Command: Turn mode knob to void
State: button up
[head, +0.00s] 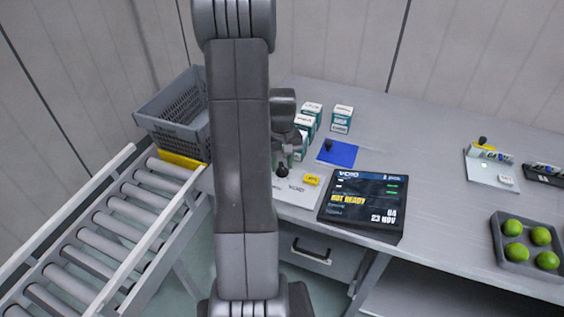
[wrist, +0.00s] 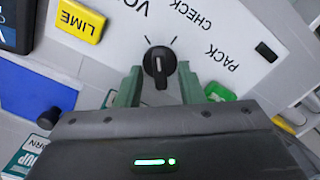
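The black mode knob (wrist: 160,62) sits on a white panel with printed labels CHECK, PACK and a partly cut-off "VO". Its narrow grip stands nearly upright in the wrist view; I cannot tell for certain which mark it points to. The knob (head: 281,170) also shows in the head view beside the VOID label. My gripper (wrist: 160,78) is open, with one green finger on each side of the knob and gaps between. In the head view my arm hides most of the gripper.
A yellow LIME block (wrist: 80,20) lies on the panel's edge. The tilted screen (head: 362,205) reads NOT READY. A blue pad (head: 337,153) and several small boxes (head: 342,118) are behind. A roller conveyor (head: 120,225) and grey basket (head: 178,115) stand left; a tray of limes (head: 505,268) is right.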

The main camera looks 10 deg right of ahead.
jog(key=shift+f, duration=0.1)
grip_shut()
jog(key=shift+f+n+b, duration=0.1)
jog(key=shift+n+b, duration=0.5)
jog(key=shift+n, duration=0.5)
jog(key=shift+n+b, duration=0.35)
jog(key=shift+n, duration=1.05)
grip_release()
